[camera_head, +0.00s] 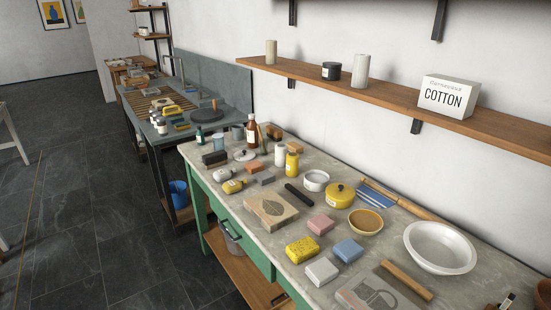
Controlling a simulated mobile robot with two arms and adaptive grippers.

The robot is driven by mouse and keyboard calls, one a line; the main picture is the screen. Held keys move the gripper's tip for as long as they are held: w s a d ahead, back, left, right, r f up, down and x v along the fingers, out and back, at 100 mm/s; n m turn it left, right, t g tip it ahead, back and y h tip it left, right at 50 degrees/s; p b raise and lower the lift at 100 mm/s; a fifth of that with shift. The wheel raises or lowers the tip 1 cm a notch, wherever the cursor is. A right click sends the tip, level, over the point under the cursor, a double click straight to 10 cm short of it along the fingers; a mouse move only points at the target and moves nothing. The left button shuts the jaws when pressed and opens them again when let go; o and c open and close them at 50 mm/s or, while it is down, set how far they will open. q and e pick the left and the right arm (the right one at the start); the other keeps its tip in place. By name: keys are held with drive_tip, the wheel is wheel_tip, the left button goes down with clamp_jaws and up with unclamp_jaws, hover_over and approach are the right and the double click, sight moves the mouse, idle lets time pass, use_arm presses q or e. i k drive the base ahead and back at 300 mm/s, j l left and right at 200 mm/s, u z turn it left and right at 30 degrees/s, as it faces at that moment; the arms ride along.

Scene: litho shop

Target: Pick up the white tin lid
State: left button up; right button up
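A round white lid with a small dark knob, which looks like the white tin lid (244,155), lies flat on the green-framed table (365,232) toward its far left end. A brown bottle (252,132) stands just behind it, and a dark block (215,158) lies to its left. A brick-coloured block (254,166) lies close in front of it. An open white tin (316,181) stands farther right, beside a yellow lidded tin (340,196). Neither of my grippers is in view.
Yellow bottles, a carved stone (270,211), sponges, a brown bowl (365,222) and a large white basin (440,247) crowd the table. A wooden wall shelf (400,95) runs above it. The dark tiled floor (100,220) at left is mostly clear.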

sight(243, 156)
drive_tip(key=i+j+z, duration=0.15)
drive_tip(key=z, duration=0.3)
drive_tip(key=i+j+z, duration=0.1)
drive_tip(key=j+z, duration=0.15)
drive_tip(key=z, duration=0.15)
drive_tip(key=i+j+z, duration=0.1)
drive_tip(key=j+z, duration=0.2)
drive_tip(key=z, duration=0.15)
